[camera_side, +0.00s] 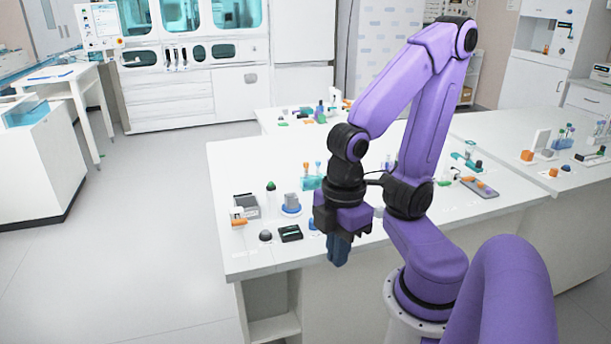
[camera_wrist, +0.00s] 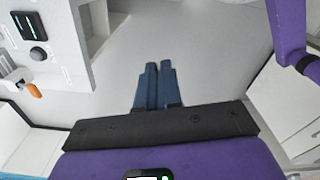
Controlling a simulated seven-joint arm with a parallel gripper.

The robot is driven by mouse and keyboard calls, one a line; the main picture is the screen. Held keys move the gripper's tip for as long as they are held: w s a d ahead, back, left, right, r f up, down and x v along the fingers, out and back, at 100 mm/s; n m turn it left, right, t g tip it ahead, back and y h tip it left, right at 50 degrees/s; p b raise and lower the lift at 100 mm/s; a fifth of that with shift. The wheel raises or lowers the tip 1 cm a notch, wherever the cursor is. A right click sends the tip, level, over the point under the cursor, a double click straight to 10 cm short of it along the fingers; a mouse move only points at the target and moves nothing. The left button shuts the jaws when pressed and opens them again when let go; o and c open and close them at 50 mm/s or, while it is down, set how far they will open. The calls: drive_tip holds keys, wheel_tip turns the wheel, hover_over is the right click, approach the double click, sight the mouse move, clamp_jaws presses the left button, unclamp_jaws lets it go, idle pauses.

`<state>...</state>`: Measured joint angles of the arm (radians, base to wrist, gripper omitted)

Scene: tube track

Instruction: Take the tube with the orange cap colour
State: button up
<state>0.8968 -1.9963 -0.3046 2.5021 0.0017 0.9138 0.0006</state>
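My gripper (camera_side: 338,262) points down near the table's front edge, with nothing held. In the wrist view its two blue fingers (camera_wrist: 158,66) lie side by side with almost no gap, over bare floor. In the side view a teal tube rack (camera_side: 309,183) stands on the table behind my gripper. It holds small tubes; one cap (camera_side: 305,165) looks orange, but it is too small to be sure. My gripper is apart from the rack, which I cannot make out in the wrist view.
A white stand with an orange part (camera_side: 238,214), a grey box (camera_side: 246,206), a dark dome (camera_side: 265,236), a black device (camera_side: 290,233) and a grey block on a blue-ringed base (camera_side: 291,204) stand left of my gripper. Another table with tubes (camera_side: 565,132) is at right.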

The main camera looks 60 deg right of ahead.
drive_tip(key=o, duration=0.7)
